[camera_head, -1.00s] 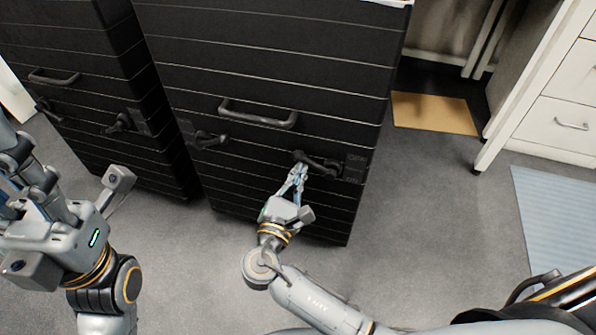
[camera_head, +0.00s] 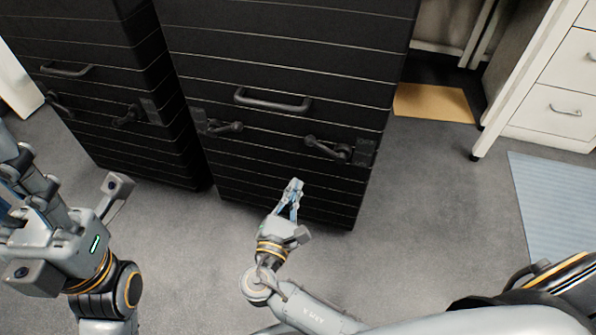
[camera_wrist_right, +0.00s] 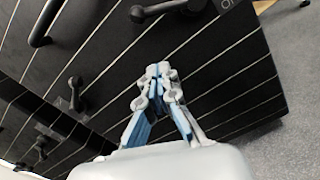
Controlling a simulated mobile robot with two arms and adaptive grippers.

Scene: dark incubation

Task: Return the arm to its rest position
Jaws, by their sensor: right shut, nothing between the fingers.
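My right gripper (camera_head: 295,184) is shut and empty in the head view, in front of the lower part of the right black cabinet (camera_head: 285,170). Its fingertips are apart from the right latch handle (camera_head: 327,149), below and to the left of it. The right wrist view also shows the fingers closed together (camera_wrist_right: 158,72), with the black cabinet face behind them. My left arm shows at the left edge of the head view, with its gripper (camera_head: 22,165) partly cut off; its jaw state is unclear.
A second black cabinet (camera_head: 110,90) stands at the left. The right cabinet has a bar handle (camera_head: 272,101) and a left latch handle (camera_head: 218,127). A white drawer unit (camera_head: 560,105), a tan board (camera_head: 433,102) and a blue mat (camera_head: 560,205) are at the right. Grey floor (camera_head: 430,220) is clear.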

